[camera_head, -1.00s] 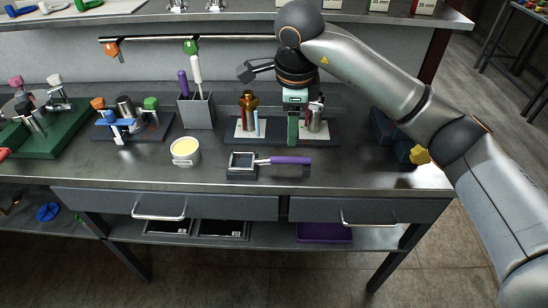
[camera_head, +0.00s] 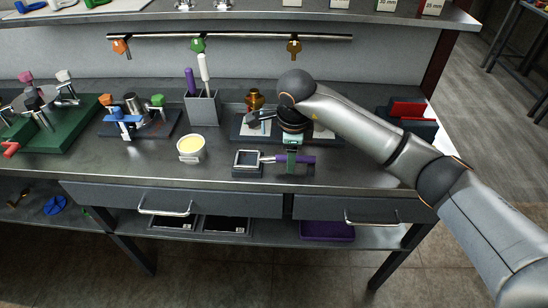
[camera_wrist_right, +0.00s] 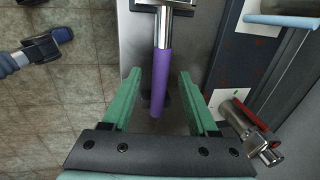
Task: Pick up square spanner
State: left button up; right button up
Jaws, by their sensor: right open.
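The square spanner has a dark square head with a metal shaft (camera_head: 247,161) and a purple handle (camera_head: 306,160). It lies near the bench's front edge, head to the left in the head view. My right gripper (camera_head: 291,158) is over the handle, green fingers pointing down. In the right wrist view, the open fingers (camera_wrist_right: 160,75) are on either side of the purple handle (camera_wrist_right: 161,75), with gaps on both sides. The spanner's head is cut off at the top of that view. My left gripper is not in view.
A white cup of yellow stuff (camera_head: 191,149) stands left of the spanner. Behind are a grey holder with two handles (camera_head: 202,107) and a dark tray (camera_head: 240,131) with fittings, partly hidden by my arm.

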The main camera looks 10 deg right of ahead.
jog(key=shift+c, duration=0.3)
grip_shut()
dwell(0.4)
